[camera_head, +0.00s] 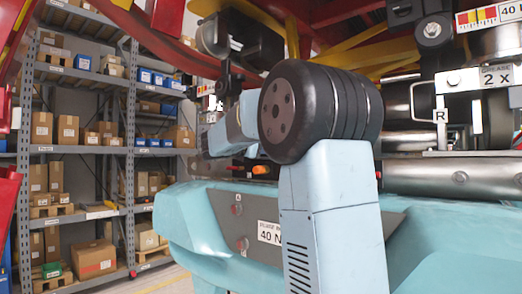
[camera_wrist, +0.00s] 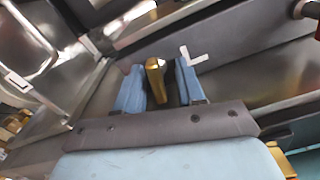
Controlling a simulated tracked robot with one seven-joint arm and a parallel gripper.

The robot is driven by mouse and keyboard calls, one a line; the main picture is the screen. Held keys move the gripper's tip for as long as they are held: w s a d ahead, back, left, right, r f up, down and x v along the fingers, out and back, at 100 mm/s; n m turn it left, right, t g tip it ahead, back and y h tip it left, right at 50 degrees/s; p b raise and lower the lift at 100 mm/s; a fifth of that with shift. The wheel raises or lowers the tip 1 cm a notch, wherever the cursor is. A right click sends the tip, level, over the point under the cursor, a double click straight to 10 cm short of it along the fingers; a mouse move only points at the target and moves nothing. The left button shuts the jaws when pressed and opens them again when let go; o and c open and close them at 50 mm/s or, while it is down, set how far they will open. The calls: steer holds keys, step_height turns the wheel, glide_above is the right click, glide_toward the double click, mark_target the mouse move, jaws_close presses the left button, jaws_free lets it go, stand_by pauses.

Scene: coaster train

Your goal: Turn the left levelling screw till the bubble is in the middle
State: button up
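In the wrist view, my gripper (camera_wrist: 160,88) has its two blue fingers apart, one on each side of a brass-coloured knob (camera_wrist: 155,78). The knob is close to the left finger, and a dark strip lies between it and the right finger. I cannot tell whether the fingers press on it, nor whether it is the left levelling screw. In the head view my own arm, with its large black joint, covers the middle, and the fingertips are not clear there. I cannot make out a level or its bubble in either view.
Metal cylinders and a bracket marked R and 2 X (camera_head: 495,77) stand at right. Grey shelves (camera_head: 128,150) with boxes are at left. A white L-shaped mark (camera_wrist: 193,57) lies beyond the fingers.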

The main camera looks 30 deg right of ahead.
steer(key=shift+a, duration=0.1)
steer(key=v, duration=1.3)
steer(key=shift+a, duration=0.3)
steer(key=shift+s, duration=0.1)
